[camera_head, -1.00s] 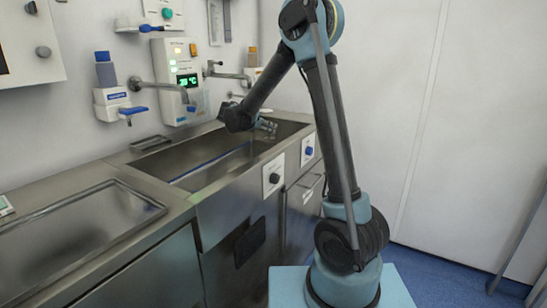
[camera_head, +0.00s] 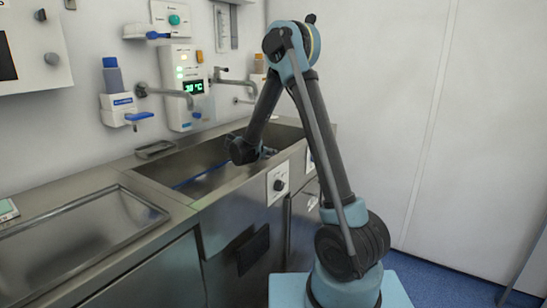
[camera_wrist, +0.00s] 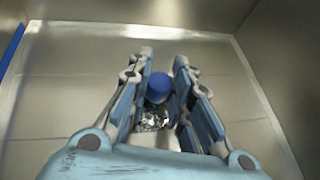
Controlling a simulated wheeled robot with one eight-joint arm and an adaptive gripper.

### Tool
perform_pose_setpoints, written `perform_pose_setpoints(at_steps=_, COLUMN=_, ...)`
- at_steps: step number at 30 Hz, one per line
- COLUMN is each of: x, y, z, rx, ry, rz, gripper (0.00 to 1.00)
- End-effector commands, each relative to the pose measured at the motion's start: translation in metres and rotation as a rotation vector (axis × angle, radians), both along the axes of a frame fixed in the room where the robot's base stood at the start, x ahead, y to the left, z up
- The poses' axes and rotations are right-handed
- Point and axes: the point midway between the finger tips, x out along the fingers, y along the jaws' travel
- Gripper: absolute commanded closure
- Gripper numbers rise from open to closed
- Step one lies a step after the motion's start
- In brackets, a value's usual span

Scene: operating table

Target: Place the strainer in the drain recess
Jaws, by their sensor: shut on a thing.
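My gripper (camera_wrist: 164,62) is inside the steel sink (camera_head: 160,182), low in the basin. In the wrist view its two fingers are closed in on a blue, rounded piece (camera_wrist: 158,90) with shiny, patterned metal below it. I take this to be the strainer (camera_wrist: 150,119); its outline is mostly hidden by the fingers and palm. In the head view my gripper (camera_head: 267,153) shows only in part behind the wrist and the sink's front rim, and the strainer cannot be made out. The drain recess cannot be made out in either view.
A long blue strip (camera_head: 196,177) lies along the basin; a blue edge also shows at the wrist view's left. Basin walls stand close around my gripper. Taps (camera_head: 236,84) reach out from the wall above the sink. A shallow steel tray top (camera_head: 80,241) lies left.

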Motion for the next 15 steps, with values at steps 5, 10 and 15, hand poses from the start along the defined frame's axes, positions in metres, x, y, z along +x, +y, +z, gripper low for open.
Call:
perform_pose_setpoints(at_steps=5, x=-0.0003, y=-0.0003, z=-0.0004, rx=0.000, ry=0.000, rz=0.000, gripper=1.00)
perform_pose_setpoints(at_steps=10, x=-0.0003, y=-0.0001, z=-0.0006, rx=0.000, ry=0.000, rz=0.000, gripper=0.60)
perform_pose_setpoints(at_steps=15, x=-0.0003, y=0.0000, z=-0.0006, rx=0.000, ry=0.000, rz=0.000, gripper=0.60)
